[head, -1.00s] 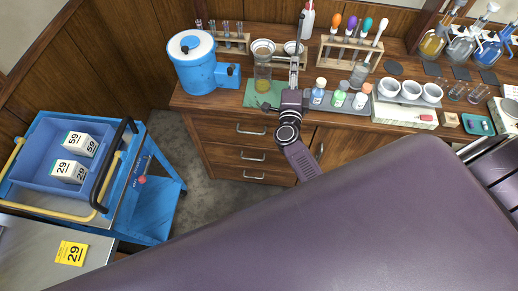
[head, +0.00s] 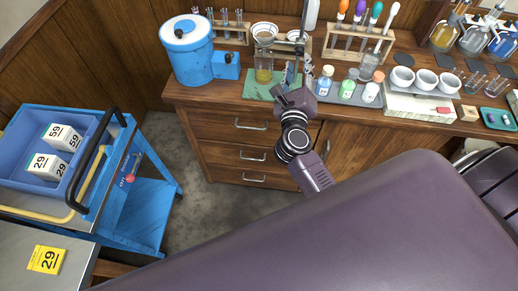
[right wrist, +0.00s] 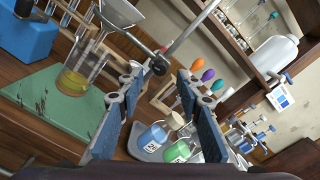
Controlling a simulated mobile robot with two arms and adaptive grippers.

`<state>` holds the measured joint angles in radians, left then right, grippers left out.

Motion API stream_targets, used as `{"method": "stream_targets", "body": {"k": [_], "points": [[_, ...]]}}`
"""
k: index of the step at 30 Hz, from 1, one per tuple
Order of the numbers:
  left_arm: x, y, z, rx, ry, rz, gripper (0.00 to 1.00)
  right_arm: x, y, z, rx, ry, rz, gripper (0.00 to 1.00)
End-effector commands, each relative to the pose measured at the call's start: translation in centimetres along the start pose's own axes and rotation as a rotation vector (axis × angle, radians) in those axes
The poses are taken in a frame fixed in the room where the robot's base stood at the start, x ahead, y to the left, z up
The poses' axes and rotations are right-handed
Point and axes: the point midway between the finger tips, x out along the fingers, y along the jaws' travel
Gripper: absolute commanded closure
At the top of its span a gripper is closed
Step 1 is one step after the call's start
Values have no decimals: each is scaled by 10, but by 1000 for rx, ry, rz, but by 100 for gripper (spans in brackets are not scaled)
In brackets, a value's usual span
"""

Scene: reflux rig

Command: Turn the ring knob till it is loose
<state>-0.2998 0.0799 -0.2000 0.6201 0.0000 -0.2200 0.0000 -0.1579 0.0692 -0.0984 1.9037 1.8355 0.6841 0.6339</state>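My right gripper (head: 290,74) reaches up to the bench beside the metal stand rod (head: 304,22). In the right wrist view my right gripper (right wrist: 160,84) is open, with its two blue-padded fingers apart and nothing between the pads. The ring knob (right wrist: 159,64), small and dark with a reddish part, sits by the rod just beyond the fingertips, roughly between them. I cannot tell whether it touches a finger. The funnel (right wrist: 120,12) hangs above a glass beaker of amber liquid (right wrist: 80,72), which also shows in the head view (head: 264,70). My left gripper is out of view.
The beaker stands on a green mat (head: 252,90). Close by on the right are small capped bottles (head: 325,80) on a grey tray and a rack of colourful droppers (head: 357,40). A blue canister (head: 187,50) stands left. A blue cart (head: 150,215) is at far left.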

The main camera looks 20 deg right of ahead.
Motion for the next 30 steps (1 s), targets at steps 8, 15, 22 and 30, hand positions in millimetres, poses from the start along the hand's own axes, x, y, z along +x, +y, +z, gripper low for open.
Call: {"method": "stream_targets", "body": {"k": [8,15,22,30], "points": [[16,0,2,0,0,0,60,-32,27,-6,-178,-71,27,67],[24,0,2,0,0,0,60,-39,71,-18,-432,-168,84,67],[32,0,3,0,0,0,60,-49,113,-39,-631,-238,145,67],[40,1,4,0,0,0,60,-60,154,-68,-814,-292,211,67]]}}
